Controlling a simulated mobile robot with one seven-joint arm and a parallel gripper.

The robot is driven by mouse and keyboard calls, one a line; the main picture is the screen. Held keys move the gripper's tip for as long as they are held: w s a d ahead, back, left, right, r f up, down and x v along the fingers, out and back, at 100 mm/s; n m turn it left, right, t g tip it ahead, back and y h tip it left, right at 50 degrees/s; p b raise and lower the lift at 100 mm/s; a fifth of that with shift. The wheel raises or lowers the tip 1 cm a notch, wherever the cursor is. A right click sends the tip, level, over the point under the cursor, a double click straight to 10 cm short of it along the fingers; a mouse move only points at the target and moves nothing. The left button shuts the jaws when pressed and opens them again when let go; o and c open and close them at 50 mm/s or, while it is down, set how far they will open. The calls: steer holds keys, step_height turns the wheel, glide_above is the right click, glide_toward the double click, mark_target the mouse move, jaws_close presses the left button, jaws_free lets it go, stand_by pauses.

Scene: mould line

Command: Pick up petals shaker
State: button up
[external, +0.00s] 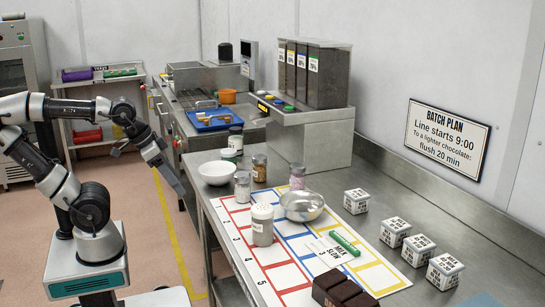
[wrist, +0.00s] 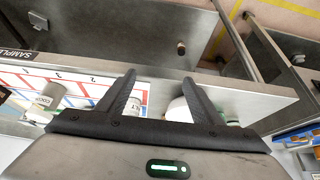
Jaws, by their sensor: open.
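Several shakers stand on the steel counter in the external view; their labels are too small to read. One with pinkish contents (external: 297,177), perhaps the petals shaker, stands behind the metal bowl (external: 302,206). Others are a brown-filled shaker (external: 259,168), a pale-labelled shaker (external: 243,187) and a larger white-topped shaker (external: 262,226). My gripper (external: 180,188) is left of the counter, apart from all of them, pointing downward. In the wrist view my gripper (wrist: 160,77) is open and empty. The pinkish shaker cannot be identified there.
A white bowl (external: 216,173) stands near the counter's left edge. White labelled cubes (external: 394,232) line the right side. A dispenser (external: 313,75) stands behind. The floor left of the counter is clear.

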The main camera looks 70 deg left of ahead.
step_height(320, 180, up, 13)
steer(key=g+p, duration=0.1)
steer(key=p, duration=2)
glide_above(291, 166)
steer(key=s, duration=0.5)
steer(key=x, duration=1.2)
steer(key=shift+a+b, duration=0.15)
steer(key=shift+b, duration=0.25)
steer(key=shift+d+x, duration=0.2)
steer(key=shift+x, duration=2.85)
steer(key=shift+w, duration=0.1)
